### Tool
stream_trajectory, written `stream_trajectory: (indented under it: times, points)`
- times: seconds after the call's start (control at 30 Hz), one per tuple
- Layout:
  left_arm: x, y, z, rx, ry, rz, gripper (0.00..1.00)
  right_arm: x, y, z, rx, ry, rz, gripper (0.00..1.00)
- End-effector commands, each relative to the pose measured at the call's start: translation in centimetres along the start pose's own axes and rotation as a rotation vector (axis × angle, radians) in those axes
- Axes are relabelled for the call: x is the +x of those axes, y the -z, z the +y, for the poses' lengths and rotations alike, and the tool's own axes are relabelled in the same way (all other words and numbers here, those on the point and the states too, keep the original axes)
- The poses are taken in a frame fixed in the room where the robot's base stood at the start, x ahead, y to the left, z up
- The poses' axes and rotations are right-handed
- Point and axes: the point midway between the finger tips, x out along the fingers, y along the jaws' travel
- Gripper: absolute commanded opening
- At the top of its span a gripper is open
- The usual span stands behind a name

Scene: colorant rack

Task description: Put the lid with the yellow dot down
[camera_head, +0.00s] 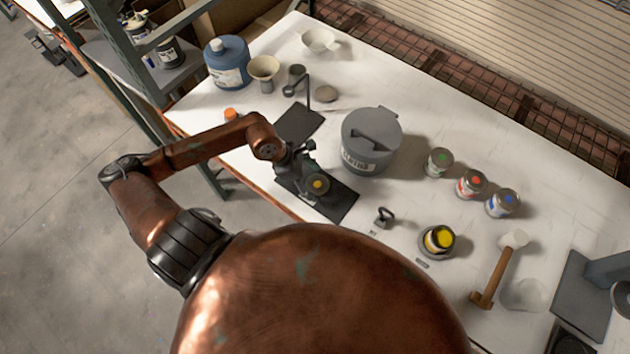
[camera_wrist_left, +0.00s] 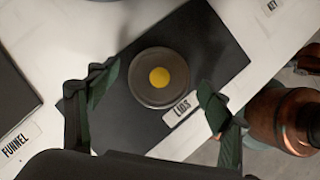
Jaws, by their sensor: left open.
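The lid with the yellow dot (camera_head: 318,184) is a round grey disc. In the left wrist view the lid (camera_wrist_left: 146,94) lies flat over the dark mat (camera_wrist_left: 215,45), beside the label reading LIDS. My left gripper (camera_head: 308,172) is just above it in the head view. In the left wrist view its two fingers are spread on either side of the lid, with visible gaps, so it is open and holds nothing. The dark mat (camera_head: 345,203) also shows in the head view. My right gripper is in neither view.
A large grey lidded bucket (camera_head: 368,150) stands close behind the mat. An open can of yellow (camera_head: 440,238) and a small black tool (camera_head: 383,215) are to the right. Cans with green (camera_head: 438,163), red (camera_head: 470,184) and blue (camera_head: 503,203) dots stand farther right, near a mallet (camera_head: 492,280).

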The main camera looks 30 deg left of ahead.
Motion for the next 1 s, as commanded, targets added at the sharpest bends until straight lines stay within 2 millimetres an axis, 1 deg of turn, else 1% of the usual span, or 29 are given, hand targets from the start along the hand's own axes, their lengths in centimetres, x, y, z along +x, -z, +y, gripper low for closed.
stream_trajectory:
  times: [0.4,0.5,0.6,0.7,1.0]
  points:
    - [-8.3,0.3,0.0,0.0,-0.001,0.006,0.73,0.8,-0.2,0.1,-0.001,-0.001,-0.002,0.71]
    - [-9.8,0.2,0.0,-0.001,0.001,0.004,0.73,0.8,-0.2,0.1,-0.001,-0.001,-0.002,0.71]
    - [-10.7,0.1,0.0,-0.001,0.001,0.002,0.73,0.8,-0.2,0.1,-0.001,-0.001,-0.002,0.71]
    - [-11.2,0.1,0.0,0.0,0.001,0.002,0.73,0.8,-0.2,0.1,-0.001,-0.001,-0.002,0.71]
    - [-11.3,0.0,0.0,0.0,0.001,0.001,0.73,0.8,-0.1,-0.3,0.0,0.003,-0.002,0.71]
